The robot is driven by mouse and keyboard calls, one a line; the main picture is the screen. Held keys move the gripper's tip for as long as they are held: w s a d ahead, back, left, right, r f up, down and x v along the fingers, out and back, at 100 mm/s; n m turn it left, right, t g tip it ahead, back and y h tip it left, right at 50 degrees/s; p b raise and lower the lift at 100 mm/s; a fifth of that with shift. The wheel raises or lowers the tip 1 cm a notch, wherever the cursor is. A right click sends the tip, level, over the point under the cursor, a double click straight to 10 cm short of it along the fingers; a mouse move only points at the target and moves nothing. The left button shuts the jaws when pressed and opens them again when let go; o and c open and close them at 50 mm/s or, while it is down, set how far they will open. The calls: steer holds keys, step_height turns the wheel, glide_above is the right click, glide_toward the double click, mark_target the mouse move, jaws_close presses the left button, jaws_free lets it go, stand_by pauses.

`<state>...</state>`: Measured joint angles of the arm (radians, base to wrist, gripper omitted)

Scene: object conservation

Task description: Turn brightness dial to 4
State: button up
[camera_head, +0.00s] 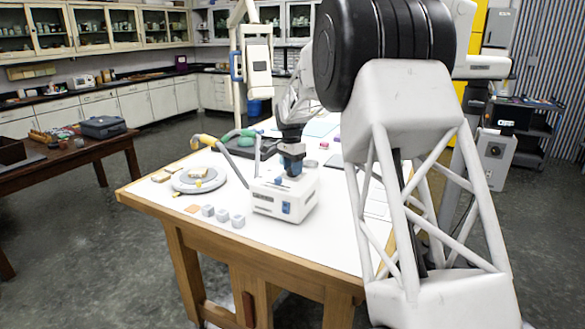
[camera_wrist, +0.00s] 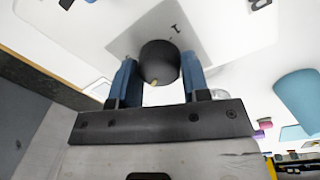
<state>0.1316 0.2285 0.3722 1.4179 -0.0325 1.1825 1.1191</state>
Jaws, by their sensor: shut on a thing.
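The white control box (camera_head: 285,197) stands on the table, with a blue switch (camera_head: 287,208) on its front. My gripper (camera_head: 291,168) points down onto the top of this box. In the wrist view the brightness dial (camera_wrist: 159,61) is a round black knob on a grey plate (camera_wrist: 205,50). A small dark marking is printed just beyond the knob, too small to read surely. My blue gripper fingers (camera_wrist: 160,85) are shut on the knob, one on each side. The knob is hidden in the head view.
Several small grey cubes (camera_head: 222,214) lie left of the box near the table's front edge. A round grey stand (camera_head: 200,181) holds a small tan object. A lamp with a yellow head (camera_head: 204,141) and a bent neck reaches beside the box. Green items (camera_head: 240,138) lie behind.

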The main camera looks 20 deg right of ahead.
stand_by(0.3)
steer(key=o, duration=0.9)
steer(key=shift+r, duration=0.1)
steer(key=shift+w+a+r, duration=0.1)
steer(key=shift+w+r, duration=0.05)
steer(key=shift+r, duration=1.8)
steer(key=shift+w+r, duration=0.1)
steer(key=shift+r, duration=1.8)
